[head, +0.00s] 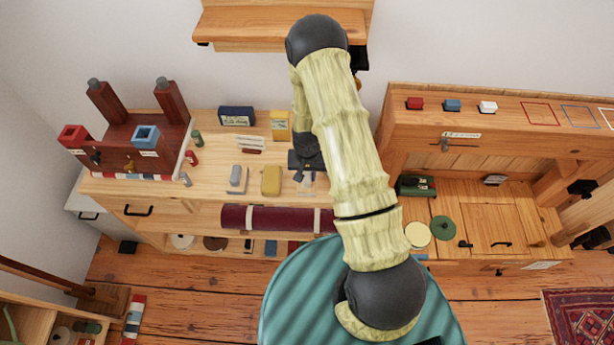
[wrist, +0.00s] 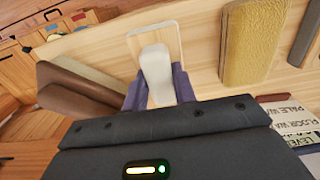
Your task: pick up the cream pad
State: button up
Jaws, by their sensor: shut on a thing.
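The cream pad (wrist: 156,68) is a pale rounded block in the wrist view, with a thin pale board (wrist: 171,31) behind it. My gripper (wrist: 158,91) has its two purple-grey fingers on either side of the pad's near end and is shut on it. In the head view my gripper (head: 305,175) is over the bench top, just right of the yellow block, and hides most of the pad. I cannot tell whether the pad is touching the board or slightly above it.
The yellow block (head: 271,180) and a grey block on a pale board (head: 237,178) lie to the left. Lettered cards (head: 250,143) and a yellow box (head: 279,126) stand behind. A dark red roll (head: 275,217) lies along the front. Bare bench top (head: 215,150) shows farther left.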

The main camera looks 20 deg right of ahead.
aim_at(307, 174)
notch_tip(307, 174, up, 9)
jog(key=shift+r+b, duration=0.2)
jog(key=shift+b, duration=0.8)
jog(key=o, duration=0.5)
jog(key=shift+c, duration=0.2)
jog(key=c, duration=0.3)
